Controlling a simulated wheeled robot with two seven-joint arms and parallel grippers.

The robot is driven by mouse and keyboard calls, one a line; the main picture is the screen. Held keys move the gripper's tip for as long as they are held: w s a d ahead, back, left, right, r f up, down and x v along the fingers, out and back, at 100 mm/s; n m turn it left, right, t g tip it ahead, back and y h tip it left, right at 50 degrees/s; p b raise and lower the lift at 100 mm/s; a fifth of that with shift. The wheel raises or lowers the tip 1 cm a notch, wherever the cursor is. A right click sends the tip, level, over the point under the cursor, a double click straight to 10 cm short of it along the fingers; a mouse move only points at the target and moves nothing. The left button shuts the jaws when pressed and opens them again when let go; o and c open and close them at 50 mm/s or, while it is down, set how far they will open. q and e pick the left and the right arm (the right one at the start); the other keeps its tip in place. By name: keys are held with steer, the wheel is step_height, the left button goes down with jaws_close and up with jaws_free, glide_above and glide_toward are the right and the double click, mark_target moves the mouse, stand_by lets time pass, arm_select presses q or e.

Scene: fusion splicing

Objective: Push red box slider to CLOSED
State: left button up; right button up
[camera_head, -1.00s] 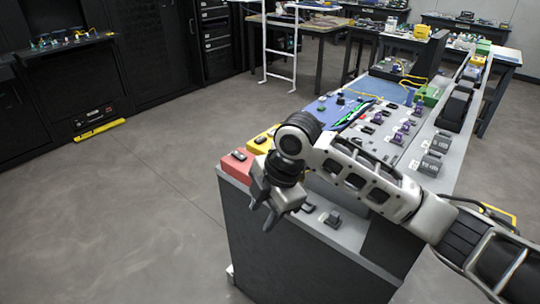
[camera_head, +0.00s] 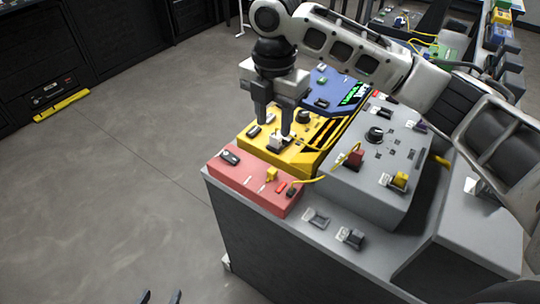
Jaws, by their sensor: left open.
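The red box (camera_head: 240,178) sits at the near left corner of the grey bench. It has a black slider or switch (camera_head: 230,157) at its left end, and a yellow part and small red and dark parts towards its right end. The slider's exact setting is too small to read. My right gripper (camera_head: 275,128) points down over the yellow box (camera_head: 300,155), behind the red box. Its two fingers are apart, with nothing visibly held. My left gripper (camera_head: 160,297) shows only as two dark, separated fingertips at the bottom edge, over the floor and away from the red box.
A blue box (camera_head: 335,85) lies behind the yellow one. A grey panel (camera_head: 365,195) with knobs and a yellow cable stands right of the red box. Small switches (camera_head: 350,238) sit on the bench front.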

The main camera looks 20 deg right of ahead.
mark_target(273, 169)
arm_select(q)
steer(key=shift+s+p, duration=0.1)
steer(key=shift+p, duration=0.2)
arm_select(e)
step_height(273, 169, down, 14)
steer(key=shift+r, duration=0.25)
steer(key=shift+c, duration=0.3)
